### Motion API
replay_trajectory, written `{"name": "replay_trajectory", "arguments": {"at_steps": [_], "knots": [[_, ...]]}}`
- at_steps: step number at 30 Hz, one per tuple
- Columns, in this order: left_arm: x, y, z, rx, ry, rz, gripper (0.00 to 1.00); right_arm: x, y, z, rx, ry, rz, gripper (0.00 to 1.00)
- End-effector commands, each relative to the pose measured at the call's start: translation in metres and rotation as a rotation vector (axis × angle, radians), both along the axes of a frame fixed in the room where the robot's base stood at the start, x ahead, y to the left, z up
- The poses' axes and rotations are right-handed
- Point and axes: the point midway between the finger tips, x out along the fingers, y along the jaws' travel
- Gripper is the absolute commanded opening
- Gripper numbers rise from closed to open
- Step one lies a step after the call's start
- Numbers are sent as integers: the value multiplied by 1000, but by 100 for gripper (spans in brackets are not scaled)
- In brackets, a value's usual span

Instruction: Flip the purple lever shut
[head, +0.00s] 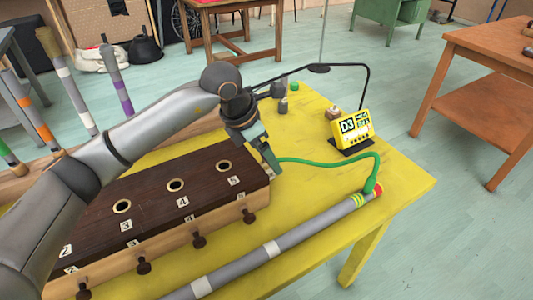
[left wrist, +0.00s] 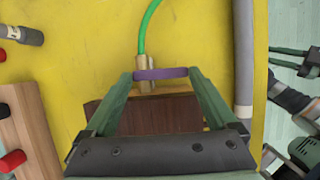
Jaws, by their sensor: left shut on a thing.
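The purple lever (left wrist: 160,73) sits across the brass valve (left wrist: 146,66) in the left wrist view. The valve is on the end of the dark wooden box (head: 120,200), with a green hose (head: 330,159) running from it. My left gripper (head: 271,162) is at that end of the box in the head view. In the left wrist view its two fingers (left wrist: 161,75) are on either side of the lever, touching its ends. The lever is hidden in the head view. Dark and green parts at the right edge of the left wrist view may be my right gripper; its jaws are unclear.
A grey tube (head: 280,243) lies along the box's front, its red-capped end joined to the hose. A yellow tuner (head: 355,126) stands on the yellow table (head: 400,180). Wooden knobs (head: 198,239) stick out of the box's front.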

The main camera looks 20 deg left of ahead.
Motion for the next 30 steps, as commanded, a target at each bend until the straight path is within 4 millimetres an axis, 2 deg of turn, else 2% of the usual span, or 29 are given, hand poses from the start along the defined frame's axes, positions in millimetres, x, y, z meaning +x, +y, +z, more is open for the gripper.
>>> {"name": "replay_trajectory", "arguments": {"at_steps": [4,5,7,17,20,30], "knots": [[0,0,1,1,-2,-3,36,-1,0,0,-1,2,-1,30],[0,0,1,1,-2,-3,93,-1,-1,0,-1,2,-1,30],[0,0,1,1,-2,-3,100,-1,-1,0,-1,2,-1,30],[-1,2,7,1,-3,0,100,0,-1,1,-1,1,-1,30],[-4,6,20,2,-6,0,100,-1,-1,2,-1,1,-1,30],[-24,26,87,2,-7,0,100,-1,0,7,0,2,-1,30]]}}
